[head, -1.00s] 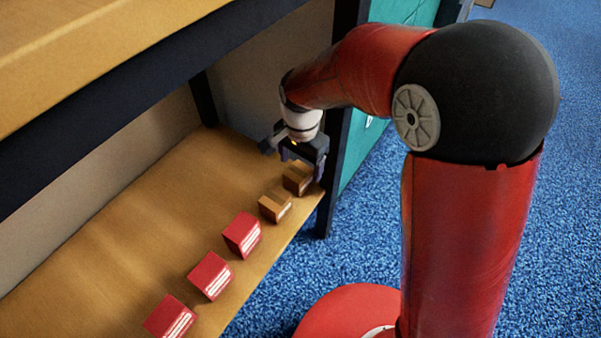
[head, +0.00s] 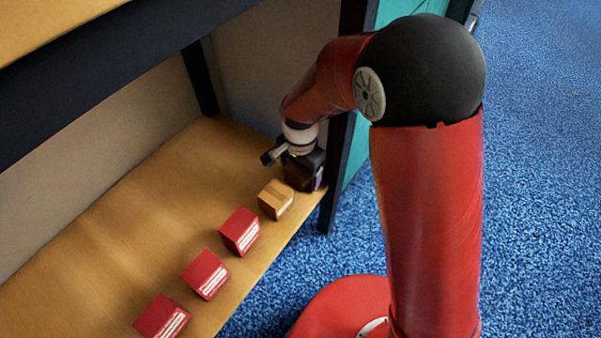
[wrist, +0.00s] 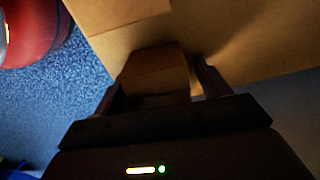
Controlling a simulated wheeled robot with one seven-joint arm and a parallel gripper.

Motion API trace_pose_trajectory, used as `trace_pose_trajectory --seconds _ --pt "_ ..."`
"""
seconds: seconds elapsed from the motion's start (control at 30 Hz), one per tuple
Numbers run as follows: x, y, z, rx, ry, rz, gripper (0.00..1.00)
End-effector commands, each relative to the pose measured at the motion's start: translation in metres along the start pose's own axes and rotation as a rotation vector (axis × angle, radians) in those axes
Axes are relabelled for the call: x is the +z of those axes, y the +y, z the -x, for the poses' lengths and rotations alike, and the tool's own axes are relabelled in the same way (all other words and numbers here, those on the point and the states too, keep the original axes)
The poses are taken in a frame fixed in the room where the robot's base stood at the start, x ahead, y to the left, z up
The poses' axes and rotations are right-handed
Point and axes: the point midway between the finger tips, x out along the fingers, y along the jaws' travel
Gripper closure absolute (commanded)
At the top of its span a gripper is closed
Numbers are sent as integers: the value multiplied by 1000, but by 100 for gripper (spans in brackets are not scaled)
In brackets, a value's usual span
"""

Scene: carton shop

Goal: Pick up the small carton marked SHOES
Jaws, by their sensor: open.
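My gripper (head: 304,178) is open and low over the right end of the wooden shelf board (head: 130,200). In the wrist view a small brown carton (wrist: 155,72) sits between the two open fingers, with a finger on each side; I cannot tell whether they touch it. In the head view my gripper hides this carton. A second small brown carton (head: 276,200) stands just beside it, towards the red cartons, and its edge also shows at the top of the wrist view (wrist: 115,12). I can read no SHOES marking on either brown carton.
Several red cartons with white labels (head: 206,274) stand in a row along the shelf's front edge. A dark post (head: 335,170) rises close beside my gripper. An upper shelf (head: 110,70) hangs above. The back of the board is clear.

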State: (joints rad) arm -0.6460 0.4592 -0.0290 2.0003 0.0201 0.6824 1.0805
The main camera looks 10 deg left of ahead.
Motion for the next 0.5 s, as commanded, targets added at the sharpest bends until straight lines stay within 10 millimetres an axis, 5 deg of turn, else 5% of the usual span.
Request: trace_pose_trajectory --seconds 0.13,0.5 --pt "0 0 1 0 0 0 25" --pt "0 0 1 0 0 0 73"
